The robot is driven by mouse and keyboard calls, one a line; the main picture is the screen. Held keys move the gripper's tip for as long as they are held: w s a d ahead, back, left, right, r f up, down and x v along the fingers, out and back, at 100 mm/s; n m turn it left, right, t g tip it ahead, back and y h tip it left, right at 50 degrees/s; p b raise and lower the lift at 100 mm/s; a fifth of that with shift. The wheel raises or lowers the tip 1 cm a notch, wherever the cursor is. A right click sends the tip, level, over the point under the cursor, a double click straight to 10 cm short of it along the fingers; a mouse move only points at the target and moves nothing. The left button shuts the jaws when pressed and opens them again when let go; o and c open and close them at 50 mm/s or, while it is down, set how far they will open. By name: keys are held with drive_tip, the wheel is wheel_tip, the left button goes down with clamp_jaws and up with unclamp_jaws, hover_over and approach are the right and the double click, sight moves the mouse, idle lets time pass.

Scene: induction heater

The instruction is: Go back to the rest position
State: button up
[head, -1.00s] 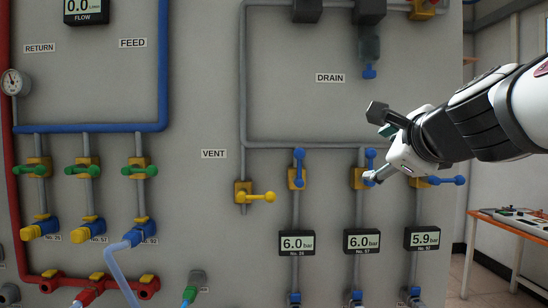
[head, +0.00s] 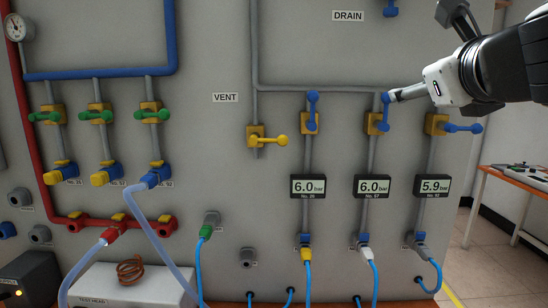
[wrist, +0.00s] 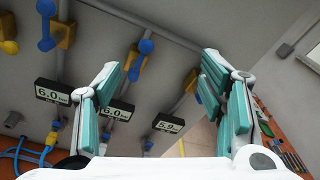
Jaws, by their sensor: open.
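My gripper (head: 420,55) is at the upper right of the head view, in front of the panel (head: 230,200). In the wrist view my gripper (wrist: 160,90) shows its two teal-padded fingers spread apart with nothing between them. In the head view one fingertip overlaps the upright blue handle of the middle valve (head: 376,122); I cannot tell whether they touch. The left blue-handled valve (head: 310,122) also has its handle upright. The right blue-handled valve (head: 437,124) has its handle pointing sideways to the right.
A yellow-handled vent valve (head: 256,137) sits left of the blue ones. Pressure displays (head: 308,186) hang below. Several hoses (head: 154,235) cross the lower panel. A workbench (head: 515,175) stands at the right, with free floor (head: 500,250) before it.

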drive_tip(key=s+d+f+m+g+h, duration=0.3)
drive_tip(key=f+m, duration=0.4)
drive_tip(key=m, duration=0.6)
drive_tip(key=s+d+f+m+g+h, duration=0.1)
drive_tip(key=s+d+f+m+g, duration=0.35)
drive_tip(key=m, duration=0.95)
drive_tip(key=s+a+f+m+g+y, duration=0.2)
drive_tip(key=s+a+f+m+y, duration=0.1)
drive_tip(key=s+a+f+m, duration=0.3)
drive_tip(key=s+a+f+m+g+y, duration=0.3)
drive_tip(key=s+a+f+m, duration=0.3)
drive_tip(key=f, duration=0.5)
drive_tip(key=shift+s+m, duration=0.3)
drive_tip(key=shift+s, duration=0.55)
